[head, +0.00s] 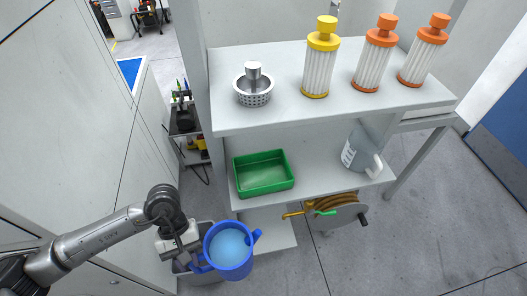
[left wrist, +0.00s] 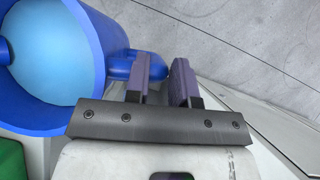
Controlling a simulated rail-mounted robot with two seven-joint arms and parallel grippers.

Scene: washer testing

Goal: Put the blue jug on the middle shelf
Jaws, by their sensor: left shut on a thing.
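The blue jug (head: 231,252) is at the bottom centre of the head view, in front of the shelf unit, with light blue inside it. My left gripper (head: 199,262) is shut on the jug's handle at its left side. In the left wrist view the jug (left wrist: 95,50) fills the upper left, and its handle (left wrist: 120,67) runs to the fingers of my left gripper (left wrist: 163,80). The middle shelf (head: 320,165) holds a green tray (head: 263,188) at left and a clear grey jug (head: 361,155) at right. My right gripper is not in view.
The top shelf (head: 285,110) carries a metal strainer (head: 254,92) and three filter cartridges (head: 320,65). Bare room lies on the middle shelf between the tray and the grey jug. A hose reel (head: 335,208) hangs below that shelf. A grey bin (head: 205,277) is behind the gripper.

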